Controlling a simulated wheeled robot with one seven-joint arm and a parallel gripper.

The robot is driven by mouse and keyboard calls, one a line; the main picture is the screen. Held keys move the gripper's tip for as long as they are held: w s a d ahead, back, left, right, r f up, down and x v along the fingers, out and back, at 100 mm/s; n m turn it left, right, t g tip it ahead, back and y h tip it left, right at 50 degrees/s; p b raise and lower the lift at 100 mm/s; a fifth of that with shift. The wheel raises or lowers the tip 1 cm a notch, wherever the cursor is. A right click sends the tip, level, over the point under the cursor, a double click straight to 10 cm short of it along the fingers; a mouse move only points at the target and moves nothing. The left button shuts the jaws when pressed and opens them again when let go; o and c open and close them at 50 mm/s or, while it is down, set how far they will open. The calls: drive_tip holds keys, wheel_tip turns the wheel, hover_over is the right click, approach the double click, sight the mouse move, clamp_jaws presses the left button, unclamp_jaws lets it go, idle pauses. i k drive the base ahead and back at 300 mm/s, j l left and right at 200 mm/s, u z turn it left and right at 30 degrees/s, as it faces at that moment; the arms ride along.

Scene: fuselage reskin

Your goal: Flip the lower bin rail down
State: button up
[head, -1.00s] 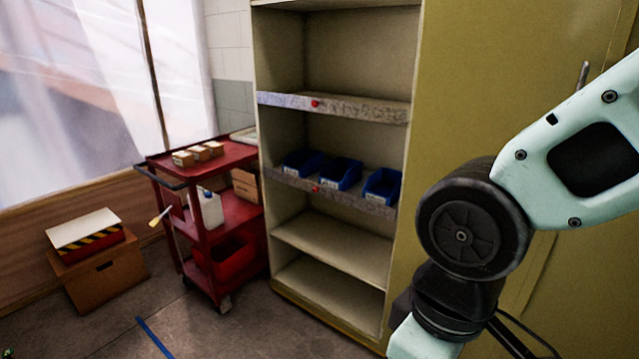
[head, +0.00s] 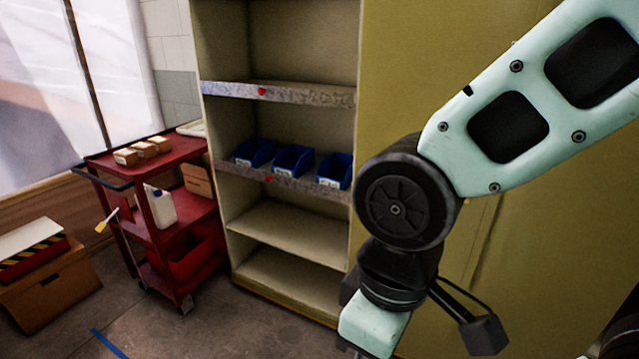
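The lower bin rail (head: 306,186) is a grey metal strip along the front of the shelf that holds the blue bins. It has a red knob (head: 268,179) near its middle and stands upright across the shelf front. Blue bins (head: 293,160) sit in a row behind it. The upper rail (head: 305,95) is a similar strip with its own red knob (head: 262,92), and stands upright one shelf higher. My arm is in front of the cabinet at the right. The fingers of my gripper cannot be made out, and the arm's lower end runs out at the bottom edge.
The open cabinet (head: 290,230) has empty shelves below the bins. A red cart (head: 180,215) with boxes and a white jug stands to its left. Floor in front of the cabinet is clear.

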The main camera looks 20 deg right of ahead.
sight(313, 189)
drive_tip(key=i+j+u, duration=0.1)
drive_tip(key=i+j, duration=0.15)
drive_tip(key=i, duration=0.4)
drive_tip(key=i+j, duration=0.15)
drive_tip(key=i, duration=0.5)
drive_tip(key=i+j+u, duration=0.15)
drive_tip(key=i, duration=0.5)
